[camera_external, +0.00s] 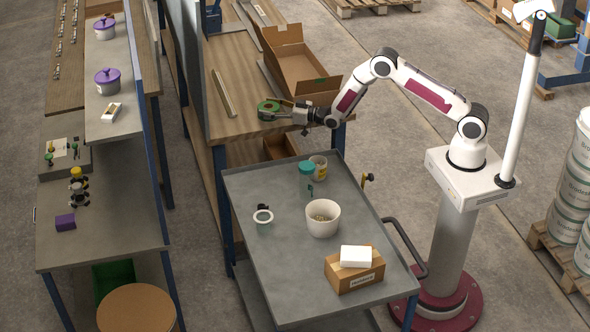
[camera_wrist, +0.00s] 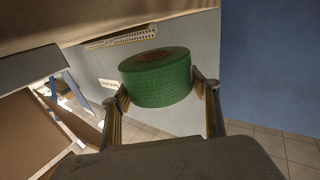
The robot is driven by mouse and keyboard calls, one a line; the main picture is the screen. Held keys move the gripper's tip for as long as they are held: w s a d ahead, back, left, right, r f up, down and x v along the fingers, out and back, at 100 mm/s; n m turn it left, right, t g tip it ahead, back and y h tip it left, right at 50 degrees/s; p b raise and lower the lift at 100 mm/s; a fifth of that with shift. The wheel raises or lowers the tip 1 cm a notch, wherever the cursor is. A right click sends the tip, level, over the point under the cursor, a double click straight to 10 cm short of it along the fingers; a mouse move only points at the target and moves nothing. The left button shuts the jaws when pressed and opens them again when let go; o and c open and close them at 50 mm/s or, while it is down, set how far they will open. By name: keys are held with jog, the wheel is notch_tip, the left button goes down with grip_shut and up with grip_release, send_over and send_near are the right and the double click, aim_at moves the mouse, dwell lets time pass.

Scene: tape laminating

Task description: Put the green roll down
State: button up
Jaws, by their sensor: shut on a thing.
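The green roll (camera_external: 268,110) is a short thick roll of green tape with a brown core, held at the near end of the wooden bench (camera_external: 237,127). In the wrist view the green roll (camera_wrist: 157,80) sits between the two fingertips, which touch its sides. My gripper (camera_external: 284,106) is shut on it; its fingers also show in the wrist view (camera_wrist: 163,95). I cannot tell whether the roll's underside touches the bench top.
An open cardboard box (camera_external: 291,65) stands on the bench behind my gripper. A long strip (camera_external: 223,94) lies to the roll's left. The grey cart (camera_external: 285,280) in front holds a white bowl (camera_external: 323,219), jars and a small carton (camera_external: 354,272).

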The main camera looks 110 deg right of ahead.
jog(key=shift+x, duration=3.5)
jog(key=shift+w+d, duration=0.1)
jog(key=shift+w+d, duration=0.1)
jog(key=shift+w, duration=0.05)
jog(key=shift+f, duration=1.7)
jog(key=shift+f, duration=0.15)
jog(key=o, duration=1.3)
jog(key=shift+v, duration=6)
